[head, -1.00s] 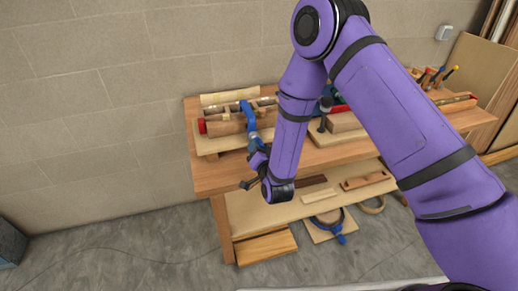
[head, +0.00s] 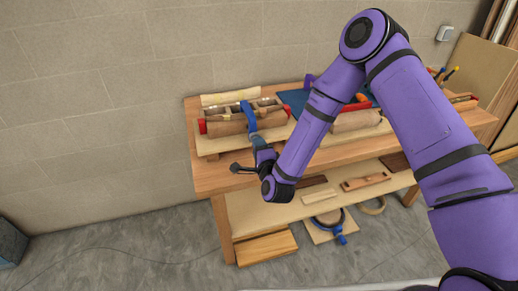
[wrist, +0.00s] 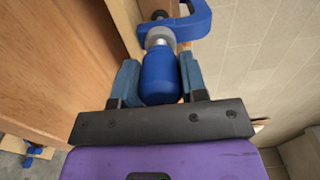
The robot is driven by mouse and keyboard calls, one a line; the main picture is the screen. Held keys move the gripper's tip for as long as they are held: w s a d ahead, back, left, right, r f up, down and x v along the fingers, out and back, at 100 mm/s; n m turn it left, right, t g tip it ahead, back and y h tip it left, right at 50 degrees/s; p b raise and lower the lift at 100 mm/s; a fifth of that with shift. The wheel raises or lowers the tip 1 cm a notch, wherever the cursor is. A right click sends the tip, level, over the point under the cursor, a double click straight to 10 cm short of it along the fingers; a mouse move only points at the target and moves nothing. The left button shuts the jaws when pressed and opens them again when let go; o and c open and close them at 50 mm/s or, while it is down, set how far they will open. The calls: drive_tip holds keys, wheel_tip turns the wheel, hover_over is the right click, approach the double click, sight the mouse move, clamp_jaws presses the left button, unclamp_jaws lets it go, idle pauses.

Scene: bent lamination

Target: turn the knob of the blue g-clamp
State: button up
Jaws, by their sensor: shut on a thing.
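The blue g-clamp (head: 247,117) sits at the left front of the workbench, on the bent wooden lamination (head: 226,127). In the wrist view its blue frame (wrist: 190,24) shows at the top, with the grey screw (wrist: 158,37) leading down to a rounded blue knob (wrist: 160,78). My gripper (wrist: 159,72) has one finger on each side of the knob and is shut on it. In the head view my gripper (head: 261,146) is just below and in front of the clamp, and it hides the knob.
The workbench (head: 212,180) stands against a block wall (head: 90,100). Red-ended clamps and other tools lie farther right on its top, partly behind my arm. The lower shelf (head: 245,210) holds wood pieces. Open floor lies at the left.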

drive_tip(key=m, duration=0.5)
drive_tip(key=shift+w+r+m, duration=0.1)
drive_tip(key=shift+w+m, duration=0.05)
drive_tip(key=shift+m, duration=0.15)
drive_tip(key=shift+r+m, duration=0.1)
drive_tip(key=shift+m, duration=2.2)
drive_tip(key=o, duration=0.9)
drive_tip(key=v, duration=1.1)
